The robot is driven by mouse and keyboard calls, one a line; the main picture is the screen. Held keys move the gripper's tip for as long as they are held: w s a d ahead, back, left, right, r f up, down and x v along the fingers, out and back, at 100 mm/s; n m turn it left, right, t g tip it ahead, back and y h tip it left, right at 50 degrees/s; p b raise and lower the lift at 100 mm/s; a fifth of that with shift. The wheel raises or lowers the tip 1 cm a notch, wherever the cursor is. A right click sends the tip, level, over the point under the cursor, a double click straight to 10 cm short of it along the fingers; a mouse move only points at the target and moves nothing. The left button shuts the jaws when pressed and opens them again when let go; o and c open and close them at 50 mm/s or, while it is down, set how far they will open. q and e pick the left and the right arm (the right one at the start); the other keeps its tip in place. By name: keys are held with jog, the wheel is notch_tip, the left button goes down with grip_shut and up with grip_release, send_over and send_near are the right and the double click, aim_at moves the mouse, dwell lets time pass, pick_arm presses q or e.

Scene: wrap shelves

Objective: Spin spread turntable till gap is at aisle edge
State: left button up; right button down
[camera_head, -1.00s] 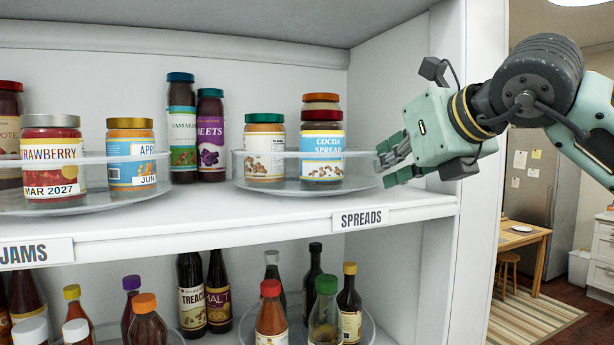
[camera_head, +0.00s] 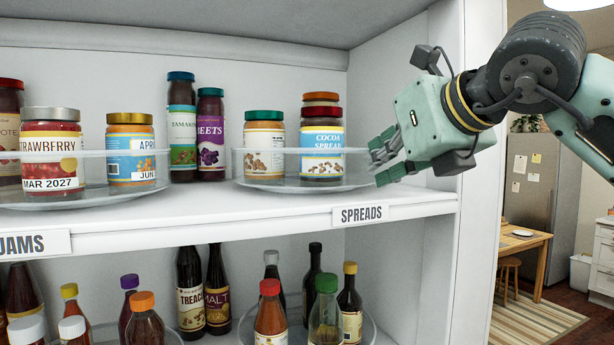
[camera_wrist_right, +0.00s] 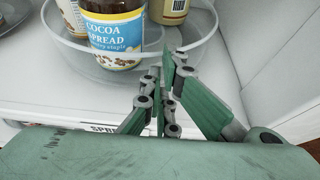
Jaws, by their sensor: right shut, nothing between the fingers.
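The spread turntable (camera_head: 300,184) is a clear round tray with a low see-through wall, on the right of the upper shelf above the SPREADS label (camera_head: 361,215). A cocoa spread jar (camera_head: 321,152) stands at its front right, with an orange-lidded jar (camera_head: 321,99) behind it. A green-lidded jar (camera_head: 264,146) stands at its left. My right gripper (camera_head: 381,164) is shut and empty at the turntable's right edge. In the right wrist view its fingers (camera_wrist_right: 168,75) overlap the clear rim (camera_wrist_right: 200,42); contact is unclear. I cannot make out a gap in the wall. My left gripper is out of view.
The jams turntable (camera_head: 90,199) with its jars stands to the left. Tall bottles (camera_head: 196,130) stand between the turntables at the back. The shelf's right wall (camera_head: 400,70) is close behind my right gripper. Bottles fill the lower shelf.

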aim_at(349, 169)
jog(key=shift+s+a, duration=0.45)
jog(key=shift+a, duration=0.2)
jog(key=shift+b, duration=0.3)
jog(key=shift+s+a+b, duration=0.35)
jog(key=shift+s+a, duration=0.15)
jog(key=shift+a, duration=0.55)
jog(key=shift+s, duration=0.1)
